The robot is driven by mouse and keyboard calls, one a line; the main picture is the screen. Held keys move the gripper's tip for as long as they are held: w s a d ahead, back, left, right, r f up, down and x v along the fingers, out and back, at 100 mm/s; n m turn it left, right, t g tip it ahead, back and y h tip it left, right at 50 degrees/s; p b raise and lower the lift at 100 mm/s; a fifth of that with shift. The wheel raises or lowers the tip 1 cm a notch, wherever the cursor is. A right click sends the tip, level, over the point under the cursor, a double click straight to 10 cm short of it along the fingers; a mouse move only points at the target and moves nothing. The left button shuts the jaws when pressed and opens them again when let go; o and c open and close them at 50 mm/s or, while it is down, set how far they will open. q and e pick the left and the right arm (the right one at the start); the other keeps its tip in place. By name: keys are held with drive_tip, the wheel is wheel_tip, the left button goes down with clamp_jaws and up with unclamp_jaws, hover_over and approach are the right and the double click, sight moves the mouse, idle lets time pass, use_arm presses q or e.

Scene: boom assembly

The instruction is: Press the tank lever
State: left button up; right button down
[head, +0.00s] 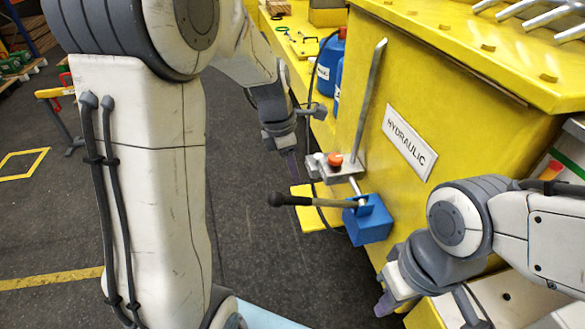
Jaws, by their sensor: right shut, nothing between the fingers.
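A yellow tank (460,95) with a HYDRAULIC label (409,143) stands at the right. A lever with a black grip (290,200) reaches left, roughly level, from a blue block (368,221) at the tank's side. Above it, a long grey bar (370,105) rises from a grey mount (330,170) with an orange-red knob (335,159). My left gripper (291,168) hangs just above the black grip, apart from it in the picture; its finger opening is unclear.
Blue containers (328,62) stand on a yellow bench (300,68) behind my left gripper, with a dark hose beside them. A yellow step (312,212) juts out behind the lever. The dark floor (265,265) left of the lever is clear.

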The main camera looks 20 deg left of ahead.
use_arm(q)
drive_tip(key=shift+f, duration=0.1)
drive_tip(key=c, duration=0.4)
drive_tip(key=shift+w+d+m+b, duration=0.1)
drive_tip(key=shift+d+m+b, duration=0.2)
drive_tip(key=shift+m+b, duration=0.2)
clamp_jaws()
drive_tip(key=d+r+m+y+b, duration=0.3)
drive_tip(key=m+b, duration=0.1)
drive_tip(key=m, duration=0.4)
drive_tip(key=d+r+m+g+y+b, duration=0.1)
drive_tip(key=d+r+m+y+b, duration=0.2)
drive_tip(key=m, duration=0.6)
drive_tip(key=shift+w+r+g+b, duration=0.15)
drive_tip(key=shift+g+b, duration=0.15)
drive_tip(key=shift+b, duration=0.5)
drive_tip(key=shift+d, duration=0.1)
